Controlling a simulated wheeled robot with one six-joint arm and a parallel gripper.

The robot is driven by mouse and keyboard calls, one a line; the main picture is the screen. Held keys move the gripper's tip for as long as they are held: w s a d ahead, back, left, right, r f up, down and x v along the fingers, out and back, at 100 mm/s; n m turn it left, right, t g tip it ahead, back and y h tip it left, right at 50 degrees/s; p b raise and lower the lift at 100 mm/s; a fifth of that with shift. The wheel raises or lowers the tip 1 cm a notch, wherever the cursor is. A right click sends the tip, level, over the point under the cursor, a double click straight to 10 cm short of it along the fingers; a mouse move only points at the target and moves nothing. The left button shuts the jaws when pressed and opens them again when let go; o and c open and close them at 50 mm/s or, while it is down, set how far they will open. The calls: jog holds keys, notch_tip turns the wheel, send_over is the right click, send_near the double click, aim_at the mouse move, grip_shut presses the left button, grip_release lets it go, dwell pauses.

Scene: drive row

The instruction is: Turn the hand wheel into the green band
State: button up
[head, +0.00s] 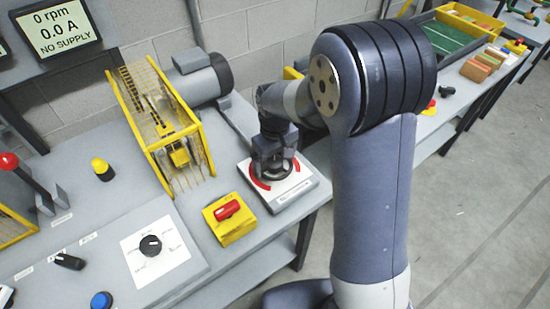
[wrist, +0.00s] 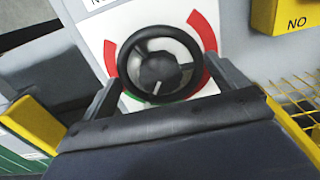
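The black hand wheel (wrist: 133,44) sits on a white plate (wrist: 114,18) in the wrist view. Red bands (wrist: 203,32) show on the plate to its left and right, and part of the green band (wrist: 132,103) shows below the rim. A pale mark on the wheel points down toward the green side. My gripper (wrist: 164,68) has one finger on each side of the wheel, apart, with nothing clearly clamped; contact with the rim cannot be told. In the head view my gripper (head: 272,158) is right over the wheel and hides most of it; the white plate (head: 294,192) shows around it.
A yellow box with a red switch (head: 228,210) stands left of the plate. A yellow cage (head: 160,125) and a grey motor (head: 200,80) stand behind. A dial (head: 150,245) lies on the panel at front left. The display (head: 58,28) reads 0 rpm, NO SUPPLY. Floor is clear at right.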

aim_at(275, 162)
jog(key=shift+c, duration=1)
jog(key=shift+n, duration=0.9)
jog(key=o, duration=0.6)
jog(key=shift+o, duration=0.2)
jog(key=shift+r, duration=0.1)
notch_tip(275, 162, up, 11)
jog(key=shift+f, duration=0.2)
